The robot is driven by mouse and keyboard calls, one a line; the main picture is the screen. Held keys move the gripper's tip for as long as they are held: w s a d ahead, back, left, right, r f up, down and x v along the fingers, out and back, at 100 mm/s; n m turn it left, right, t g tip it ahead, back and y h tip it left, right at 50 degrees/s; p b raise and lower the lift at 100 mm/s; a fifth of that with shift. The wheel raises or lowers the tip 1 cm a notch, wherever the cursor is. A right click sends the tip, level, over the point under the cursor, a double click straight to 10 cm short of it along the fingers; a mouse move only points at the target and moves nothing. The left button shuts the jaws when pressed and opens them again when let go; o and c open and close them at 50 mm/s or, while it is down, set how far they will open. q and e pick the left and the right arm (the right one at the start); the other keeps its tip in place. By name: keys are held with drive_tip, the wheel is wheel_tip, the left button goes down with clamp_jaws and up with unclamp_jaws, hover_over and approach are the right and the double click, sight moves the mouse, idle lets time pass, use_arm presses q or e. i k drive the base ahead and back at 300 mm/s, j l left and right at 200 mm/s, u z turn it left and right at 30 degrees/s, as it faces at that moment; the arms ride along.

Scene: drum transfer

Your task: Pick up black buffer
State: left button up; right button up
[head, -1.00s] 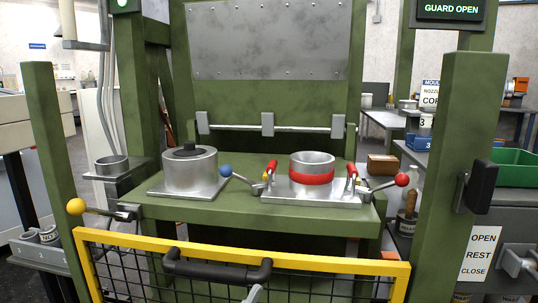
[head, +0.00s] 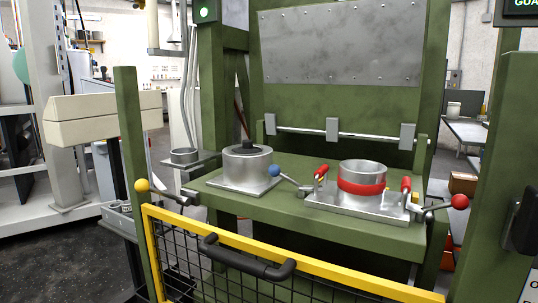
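No thing in view is clearly labelled as the black buffer. A dark block (head: 521,228) is fixed to the green post at the right edge and is partly cut off by the frame. Which of these the task means, I cannot tell. Neither of my grippers shows in the head view.
A yellow-framed mesh guard (head: 290,268) with a black handle (head: 248,262) stands in front of the press bed (head: 300,212). A metal ring with a red band (head: 362,178) sits between red-handled clamps. Open dark floor (head: 60,262) lies at the left.

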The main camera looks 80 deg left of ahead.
sight(248, 147)
drive_tip(key=i+u, duration=0.1)
drive_tip(key=u, duration=0.25)
drive_tip(key=i+l+u, duration=0.1)
drive_tip(key=u, duration=0.25)
drive_tip(key=i+l+u, duration=0.1)
drive_tip(key=u, duration=0.25)
